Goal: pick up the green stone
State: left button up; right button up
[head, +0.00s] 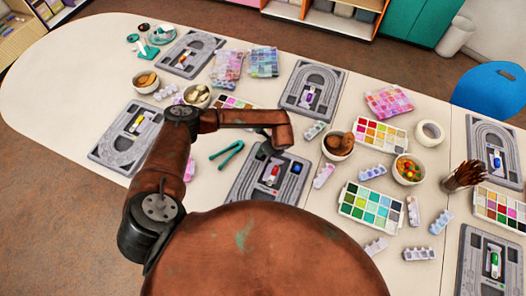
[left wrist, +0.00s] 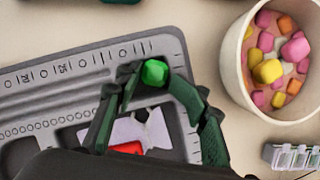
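The green stone (left wrist: 154,73) is a small bright faceted block in the left wrist view. It sits between the two dark green fingertips of my left gripper (left wrist: 150,77), which appear closed on both its sides. Behind it is the grey bead board (left wrist: 60,75) with number marks and grooves. In the head view my left gripper (head: 272,146) is over the upper part of the middle board (head: 240,187); its fingertips and the stone are not clear there. My right gripper is in neither view.
In the left wrist view a white bowl (left wrist: 236,62) of pink and yellow stones stands just right of the gripper. In the head view, bowls, paint-like palettes (head: 371,207), bead boxes and green tweezers (head: 226,152) crowd the table. The table's far left end (head: 60,85) is clear.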

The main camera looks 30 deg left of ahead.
pick_arm(q)
jog(key=shift+s+a+f, duration=0.1)
jog(key=shift+s+f, duration=0.25)
jog(key=shift+s, duration=0.15)
jog(key=c, duration=0.5)
jog(key=shift+c, duration=0.3)
